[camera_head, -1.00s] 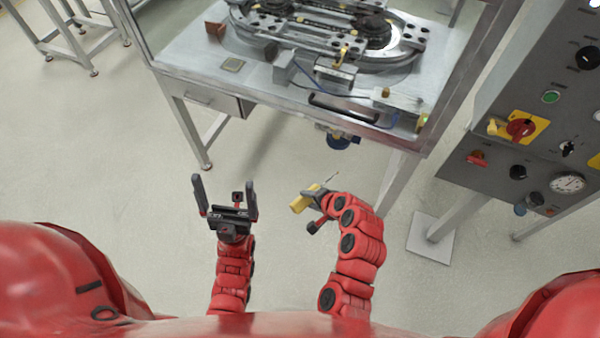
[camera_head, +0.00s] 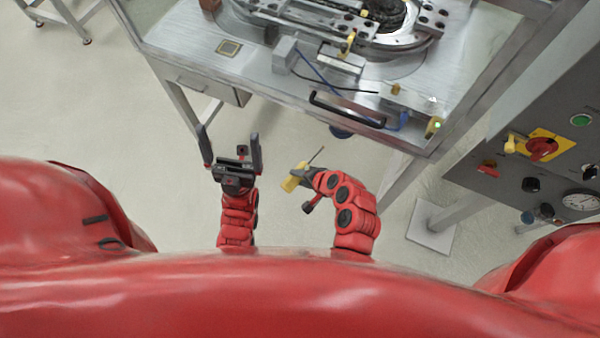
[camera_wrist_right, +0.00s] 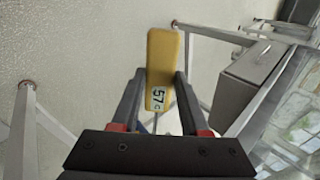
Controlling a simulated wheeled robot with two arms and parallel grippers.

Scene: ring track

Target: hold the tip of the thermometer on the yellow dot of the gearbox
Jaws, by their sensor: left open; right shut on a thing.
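The yellow thermometer (camera_head: 292,179) is in my right gripper (camera_head: 304,178), its thin dark probe pointing up and to the right, free in the air. In the right wrist view the two fingers are shut on the thermometer's yellow body (camera_wrist_right: 160,55), and its display seems to read 57. My left gripper (camera_head: 230,146) is open and empty, fingers pointing at the table. A blue round part (camera_head: 341,132) shows below the table's front edge, mostly hidden; I cannot tell whether it is the gearbox. I make out no yellow dot.
The metal table (camera_head: 190,62) with the ring track (camera_head: 425,40) stands ahead, a black handle (camera_head: 346,110) at its front edge. A drawer box (camera_head: 205,84) hangs below it. A grey control panel (camera_head: 545,110) stands at the right. The floor between me and the table is clear.

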